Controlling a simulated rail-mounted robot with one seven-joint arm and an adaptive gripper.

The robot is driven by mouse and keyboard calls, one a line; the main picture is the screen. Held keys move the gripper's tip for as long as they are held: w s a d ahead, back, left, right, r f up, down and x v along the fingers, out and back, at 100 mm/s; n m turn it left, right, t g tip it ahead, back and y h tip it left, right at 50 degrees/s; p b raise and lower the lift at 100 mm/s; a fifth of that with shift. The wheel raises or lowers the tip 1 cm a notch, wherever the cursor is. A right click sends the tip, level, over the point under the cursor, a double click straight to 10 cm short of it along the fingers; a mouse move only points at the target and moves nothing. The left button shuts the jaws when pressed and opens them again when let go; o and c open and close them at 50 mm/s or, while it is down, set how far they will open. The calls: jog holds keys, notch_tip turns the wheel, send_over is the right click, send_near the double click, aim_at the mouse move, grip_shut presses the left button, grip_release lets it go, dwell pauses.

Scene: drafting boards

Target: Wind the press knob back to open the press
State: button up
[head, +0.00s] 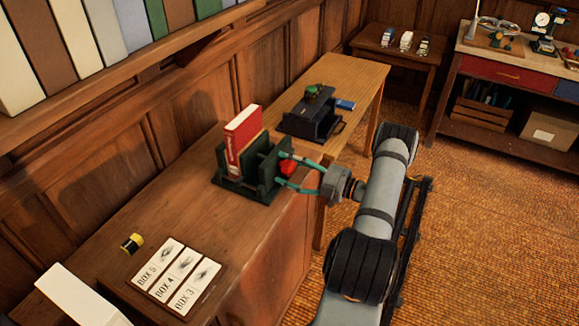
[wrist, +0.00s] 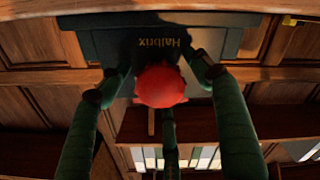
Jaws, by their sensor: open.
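The dark green press (head: 228,183) stands on the wooden desk, and a red book (head: 242,134) stands upright in it. The red press knob (head: 287,167) sticks out from the press's right side, facing my gripper. My gripper (head: 291,172) has its green fingers around the knob, open. In the wrist view the round knob (wrist: 161,85) sits between the fingers of the gripper (wrist: 160,82), with a visible gap on either side. Behind it is the press's dark plate (wrist: 115,45) marked "Halbrix". How far the press plates are apart is hard to see.
A dark device (head: 308,120) with a green top and a blue item (head: 345,104) lie on the lighter table behind. Box cards (head: 178,276) and a yellow-black object (head: 132,243) lie on the desk at front left. Floor to the right is clear.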

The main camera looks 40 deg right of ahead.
jog(key=m, duration=0.5)
jog(key=shift+p, duration=0.35)
jog(key=m, duration=0.6)
jog(key=shift+c, duration=0.4)
jog(key=c, duration=1.1)
